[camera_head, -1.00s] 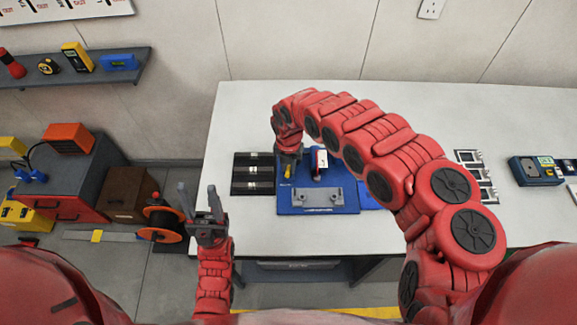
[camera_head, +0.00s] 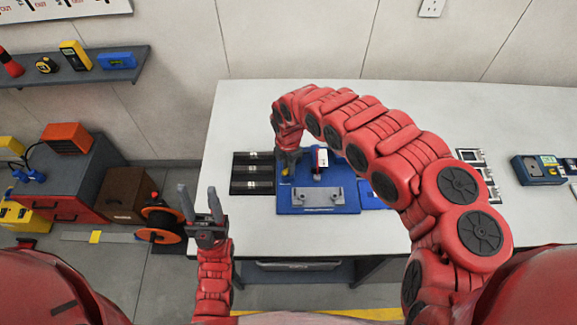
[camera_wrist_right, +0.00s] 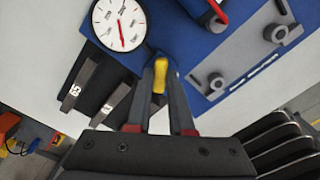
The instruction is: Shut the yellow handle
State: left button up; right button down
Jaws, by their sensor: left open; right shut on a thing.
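The yellow handle (camera_wrist_right: 160,76) is between the two fingers of my right gripper (camera_wrist_right: 159,72) in the right wrist view, and the fingers are shut on it. In the head view my right gripper (camera_head: 287,163) reaches down to the left part of the blue fixture plate (camera_head: 290,205). The handle is mostly hidden there. My left gripper (camera_head: 199,198) is open and empty, in front of the table's left edge and away from the handle.
A white dial gauge (camera_wrist_right: 118,24) stands on the blue plate close by my right fingers. A grey bracket (camera_head: 318,196) sits at the plate's front. Dark slotted blocks (camera_head: 252,174) lie left of the plate. The table's middle right has metal frames (camera_head: 470,157).

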jog(key=m, duration=0.3)
jog(key=shift+m, duration=0.4)
jog(key=shift+m+b, duration=0.4)
jog(key=shift+m, duration=1.4)
jog(key=shift+w, duration=0.1)
jog(key=c, duration=0.8)
grip_release()
notch_tip(320, 180, up, 18)
jog(key=p, duration=0.4)
jog(key=shift+f, duration=0.2)
